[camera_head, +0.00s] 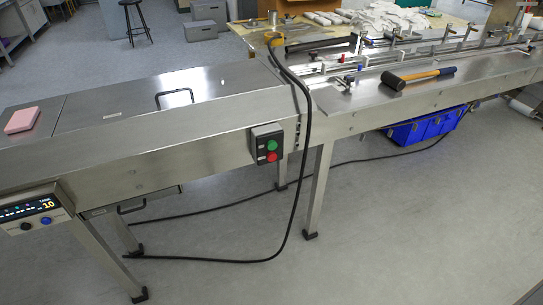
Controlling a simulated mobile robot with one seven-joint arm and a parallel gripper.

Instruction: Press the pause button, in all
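A small dark button box (266,144) is fixed to the front side of the steel machine (160,130). It bears a green button (272,145) above a red button (271,157). A control panel (35,212) at the lower left has a lit display reading about 10, with a black knob or button (26,226) and a blue one (46,220) below it. No label reading pause can be made out. My gripper is not in view.
A black cable (307,140) hangs from the machine top, right of the button box, and loops over the floor. A hammer (417,77) and a pink block (22,119) lie on top. The floor in front (400,230) is clear.

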